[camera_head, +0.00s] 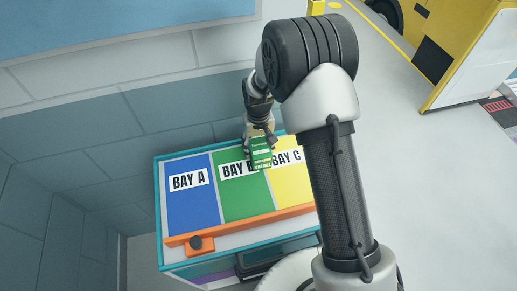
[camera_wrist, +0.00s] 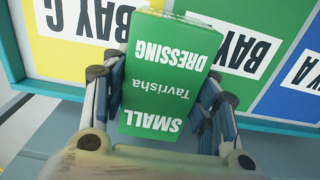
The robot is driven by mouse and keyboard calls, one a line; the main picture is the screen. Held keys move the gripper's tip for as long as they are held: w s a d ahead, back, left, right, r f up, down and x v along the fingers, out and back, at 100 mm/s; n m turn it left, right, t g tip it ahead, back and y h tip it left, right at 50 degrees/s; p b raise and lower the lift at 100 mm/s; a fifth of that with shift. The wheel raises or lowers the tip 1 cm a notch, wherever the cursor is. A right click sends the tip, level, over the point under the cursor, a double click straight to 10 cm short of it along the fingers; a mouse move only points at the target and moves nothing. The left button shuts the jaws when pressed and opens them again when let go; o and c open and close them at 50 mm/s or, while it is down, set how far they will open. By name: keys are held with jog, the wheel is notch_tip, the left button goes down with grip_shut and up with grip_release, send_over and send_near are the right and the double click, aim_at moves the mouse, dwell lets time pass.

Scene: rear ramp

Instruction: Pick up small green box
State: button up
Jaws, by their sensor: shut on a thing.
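The small green box (camera_wrist: 165,75), lettered "SMALL DRESSING Tavrisha", is between the fingers of my gripper (camera_wrist: 168,112) in the wrist view. A finger presses on each side of it. In the head view my gripper (camera_head: 258,140) holds the green box (camera_head: 261,152) over the green BAY B panel (camera_head: 230,198), close to the yellow BAY C panel (camera_head: 285,185). I cannot tell whether the box touches the surface below. Part of the BAY B label is hidden behind the box.
The blue BAY A panel (camera_head: 190,205) lies left on the same cart. An orange bar (camera_head: 243,224) with a dark knob (camera_head: 195,243) runs along its near edge. A tiled wall (camera_head: 70,135) stands behind and left. Open floor lies right, with a yellow vehicle (camera_head: 470,45) beyond.

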jog(key=c, duration=0.5)
jog(key=shift+o, duration=0.2)
jog(key=shift+r, duration=0.1)
